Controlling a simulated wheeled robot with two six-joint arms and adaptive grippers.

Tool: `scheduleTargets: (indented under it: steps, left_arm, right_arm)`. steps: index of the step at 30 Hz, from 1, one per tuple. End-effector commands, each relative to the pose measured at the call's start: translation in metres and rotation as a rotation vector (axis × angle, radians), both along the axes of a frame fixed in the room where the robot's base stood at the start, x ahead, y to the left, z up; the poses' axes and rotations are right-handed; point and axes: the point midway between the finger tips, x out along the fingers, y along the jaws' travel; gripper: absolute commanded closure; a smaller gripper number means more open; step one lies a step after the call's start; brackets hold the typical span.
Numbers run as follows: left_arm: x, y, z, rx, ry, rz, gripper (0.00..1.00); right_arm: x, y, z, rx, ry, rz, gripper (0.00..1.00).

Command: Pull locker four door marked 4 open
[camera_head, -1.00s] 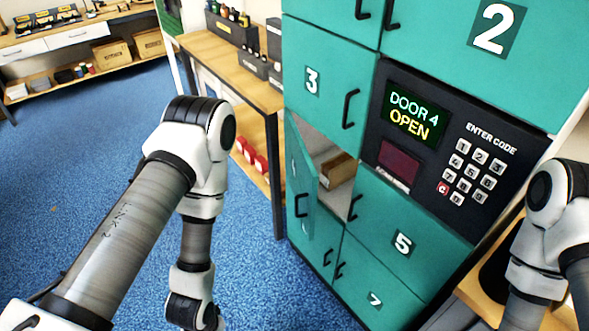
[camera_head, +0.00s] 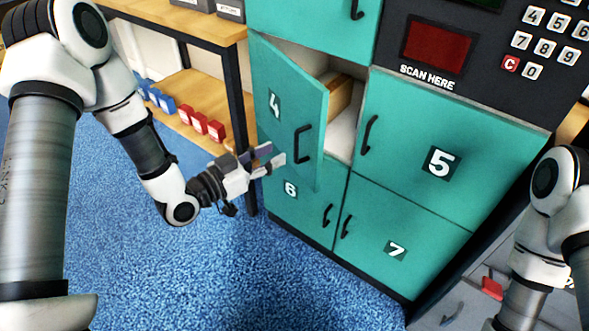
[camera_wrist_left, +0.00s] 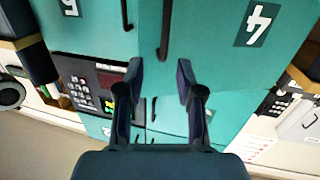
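The teal locker door marked 4 (camera_head: 268,75) stands partly open, hinged on its left side. Its black bar handle (camera_head: 302,143) is near its free edge. My left gripper (camera_head: 272,160) is in front of the door's lower part, left of and slightly below the handle. In the left wrist view, its two fingers (camera_wrist_left: 158,75) are apart with nothing between them. There the door 4 handle (camera_wrist_left: 165,30) lies ahead, above the fingertips and roughly in line with the gap. Contact with the door cannot be told. My right arm shows at the right edge; its gripper is out of view.
A brown carton (camera_head: 340,97) sits inside the open compartment. Doors 5 (camera_head: 415,150), 6 (camera_head: 285,205) and 7 (camera_head: 385,245) are shut. A keypad panel (camera_head: 480,40) is above door 5. A wooden shelf unit (camera_head: 185,30) with red and blue boxes stands left of the lockers. Blue carpet is clear in front.

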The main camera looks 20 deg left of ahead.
Motion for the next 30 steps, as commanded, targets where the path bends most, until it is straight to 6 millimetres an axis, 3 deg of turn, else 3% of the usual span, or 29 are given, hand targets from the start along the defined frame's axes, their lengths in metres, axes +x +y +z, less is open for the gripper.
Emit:
scheduleTargets:
  steps: [1,3,8,19,29,30]
  left_arm:
    - [0.005,0.005,-0.017,-0.010,-0.029,0.013,0.63]
    - [0.008,0.008,-0.013,-0.015,-0.053,0.022,0.63]
    - [0.015,0.004,-0.004,-0.013,-0.065,0.020,0.63]
    - [0.069,-0.029,-0.005,-0.012,-0.061,0.021,0.63]
    - [0.076,-0.033,-0.004,-0.015,-0.059,0.024,0.63]
    - [0.076,-0.033,-0.004,-0.015,-0.059,0.024,0.77]
  right_arm:
    - [0.001,0.000,-0.032,0.000,-0.002,-0.001,0.60]
    - [0.001,-0.001,-0.039,0.000,-0.002,-0.001,0.60]
    - [0.001,-0.001,-0.037,0.000,-0.002,-0.002,0.60]
    - [0.001,-0.001,-0.041,0.000,-0.002,-0.002,0.60]
    - [0.001,-0.001,-0.041,0.000,-0.002,-0.001,0.60]
    - [0.001,-0.001,-0.041,0.000,-0.002,-0.001,0.60]
